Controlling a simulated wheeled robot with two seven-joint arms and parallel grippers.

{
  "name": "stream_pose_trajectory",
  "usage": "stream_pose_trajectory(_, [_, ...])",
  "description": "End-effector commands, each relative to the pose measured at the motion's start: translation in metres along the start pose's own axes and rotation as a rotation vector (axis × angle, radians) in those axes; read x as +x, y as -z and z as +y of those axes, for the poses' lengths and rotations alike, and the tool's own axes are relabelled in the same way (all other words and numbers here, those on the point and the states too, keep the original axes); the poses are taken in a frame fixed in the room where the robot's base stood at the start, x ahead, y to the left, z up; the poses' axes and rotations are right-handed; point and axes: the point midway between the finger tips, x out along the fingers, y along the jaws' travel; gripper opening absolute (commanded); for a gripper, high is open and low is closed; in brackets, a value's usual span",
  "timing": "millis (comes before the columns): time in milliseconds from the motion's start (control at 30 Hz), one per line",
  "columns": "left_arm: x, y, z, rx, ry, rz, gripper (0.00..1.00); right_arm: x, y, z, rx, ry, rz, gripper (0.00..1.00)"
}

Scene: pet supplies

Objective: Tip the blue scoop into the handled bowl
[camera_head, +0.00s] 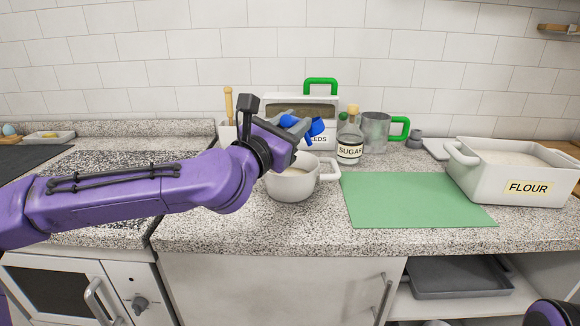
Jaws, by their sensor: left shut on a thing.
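The blue scoop (317,127) is held in my left gripper (298,125), above the handled bowl. My left gripper is shut on it, and the gripper and wrist hide part of the scoop. The scoop's tilt and contents cannot be made out. The white handled bowl (292,187) stands upright on the counter, with its handle (329,170) on the right. My left forearm and wrist hide part of its rim and inside. Only a purple part of my right arm shows at the bottom right corner; its gripper is out of view.
Behind the bowl stand a seeds bin (320,113) with a green handle, a sugar bottle (350,142) and a metal mug (376,132). A green mat (412,200) lies clear to the right. A flour container (480,182) stands at the far right. A stove (110,185) is left.

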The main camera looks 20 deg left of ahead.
Motion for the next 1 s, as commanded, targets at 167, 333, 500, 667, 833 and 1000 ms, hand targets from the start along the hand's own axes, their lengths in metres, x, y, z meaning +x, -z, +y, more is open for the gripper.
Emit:
stream_pose_trajectory(167, [0.002, -0.014, 0.004, 0.100, 0.027, 0.033, 0.00, -0.031, 0.013, 0.003, 0.000, 0.000, 0.000, 0.43])
stream_pose_trajectory(333, [0.003, -0.020, 0.005, 0.194, 0.051, 0.062, 0.00, -0.053, 0.022, 0.005, 0.000, 0.000, 0.000, 0.43])
stream_pose_trajectory(500, [0.004, -0.025, 0.007, 0.286, 0.076, 0.093, 0.00, -0.076, 0.031, 0.007, 0.000, 0.000, 0.000, 0.43])
stream_pose_trajectory(667, [0.005, -0.029, 0.008, 0.370, 0.097, 0.121, 0.00, -0.096, 0.040, 0.009, 0.000, 0.000, 0.000, 0.43])
stream_pose_trajectory(833, [0.004, -0.026, 0.007, 0.416, 0.109, 0.135, 0.00, -0.101, 0.042, 0.009, 0.000, 0.000, 0.000, 0.43])
stream_pose_trajectory(1000, [0.004, -0.024, 0.006, 0.417, 0.109, 0.135, 0.00, -0.099, 0.041, 0.009, 0.000, 0.000, 0.000, 0.43])
